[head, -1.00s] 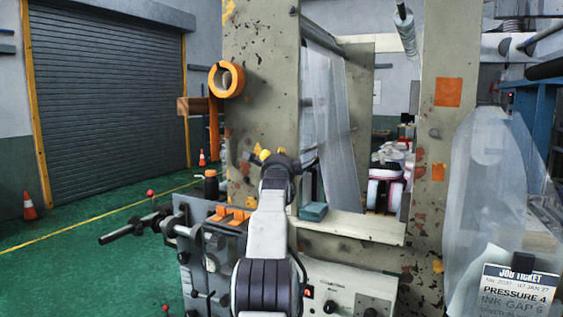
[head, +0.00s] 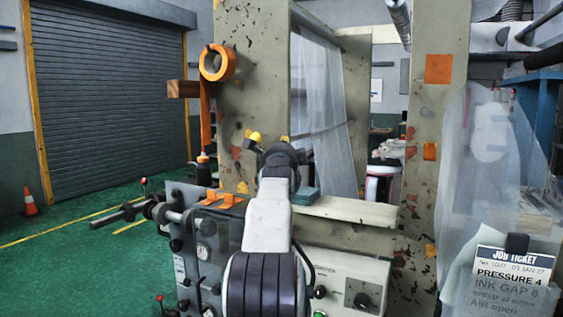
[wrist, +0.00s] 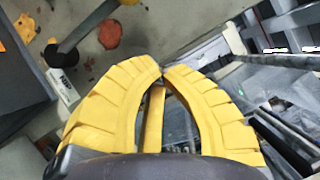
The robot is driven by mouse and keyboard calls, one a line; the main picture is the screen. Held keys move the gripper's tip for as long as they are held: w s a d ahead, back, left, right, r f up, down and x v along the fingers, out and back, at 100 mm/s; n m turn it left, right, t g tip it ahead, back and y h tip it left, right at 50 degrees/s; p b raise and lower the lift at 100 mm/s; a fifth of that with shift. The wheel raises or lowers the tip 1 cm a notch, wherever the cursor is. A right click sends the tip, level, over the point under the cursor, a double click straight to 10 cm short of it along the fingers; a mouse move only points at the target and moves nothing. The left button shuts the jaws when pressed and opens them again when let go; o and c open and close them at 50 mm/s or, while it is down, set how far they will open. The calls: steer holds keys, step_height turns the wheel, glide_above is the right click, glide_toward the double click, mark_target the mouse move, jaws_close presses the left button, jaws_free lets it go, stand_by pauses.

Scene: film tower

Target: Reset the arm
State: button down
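My arm stands in the middle of the head view, in front of the film tower (head: 246,60). My gripper (head: 255,137) is mostly hidden behind my own wrist there, with only small yellow parts showing. In the wrist view my gripper (wrist: 162,70) has its two yellow fingers curved together, with the tips meeting. I see nothing held at the tips. A narrow yellow bar (wrist: 153,118) shows in the gap behind the fingertips; I cannot tell what it belongs to.
A control panel with knobs (head: 362,300) and a levered side unit (head: 203,250) stand close around my arm. An orange tape roll (head: 218,62) hangs on the tower. A job ticket (head: 512,283) is at the lower right. Green floor (head: 80,270) is open at left, with a cone (head: 30,204).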

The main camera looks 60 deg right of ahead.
steer(key=shift+b+v, duration=0.95)
steer(key=shift+v, duration=1.45)
steer(key=shift+r, duration=0.1)
